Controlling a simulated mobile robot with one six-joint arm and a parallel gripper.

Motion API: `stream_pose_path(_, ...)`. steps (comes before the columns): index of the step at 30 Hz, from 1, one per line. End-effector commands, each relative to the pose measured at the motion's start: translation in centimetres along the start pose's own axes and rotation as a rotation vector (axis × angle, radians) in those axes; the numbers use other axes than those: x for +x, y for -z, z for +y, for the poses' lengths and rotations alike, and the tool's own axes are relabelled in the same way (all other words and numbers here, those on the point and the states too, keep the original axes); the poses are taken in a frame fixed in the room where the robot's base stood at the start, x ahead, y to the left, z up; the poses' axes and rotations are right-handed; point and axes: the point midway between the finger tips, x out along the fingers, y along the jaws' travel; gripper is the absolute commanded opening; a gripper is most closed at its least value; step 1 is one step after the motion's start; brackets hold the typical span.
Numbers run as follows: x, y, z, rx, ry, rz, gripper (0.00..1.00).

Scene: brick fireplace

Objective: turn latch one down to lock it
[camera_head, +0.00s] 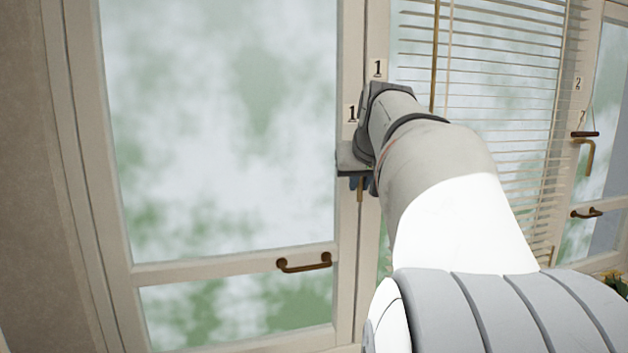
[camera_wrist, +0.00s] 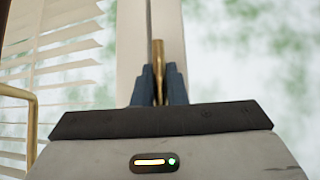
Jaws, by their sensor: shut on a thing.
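Latch one's brass handle (camera_head: 360,192) shows as a short stub below my gripper (camera_head: 359,182), pointing down along the white frame post. Labels marked 1 sit on the post above it. In the wrist view the brass handle (camera_wrist: 158,56) stands between the two blue fingers of my gripper (camera_wrist: 160,88), and they are closed around it. The handle's pivot and upper part are hidden behind my gripper and wrist in the head view.
A brown pull handle (camera_head: 304,263) sits on the left door's crossbar. White blinds (camera_head: 490,85) cover the right pane. Another brass latch (camera_head: 587,150), with a label 2 above it, and another pull handle (camera_head: 587,213) are at the far right.

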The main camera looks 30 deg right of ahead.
Motion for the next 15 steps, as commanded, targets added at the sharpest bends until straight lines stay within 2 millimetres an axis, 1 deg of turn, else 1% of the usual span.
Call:
stream_pose_path(1,0.41,-0.58,0.12,-0.001,-0.001,-0.018,0.12)
stream_pose_path(9,0.23,-0.33,0.11,0.0,-0.001,-0.01,0.33)
stream_pose_path(15,0.13,-0.22,0.11,0.001,-0.001,-0.007,0.33)
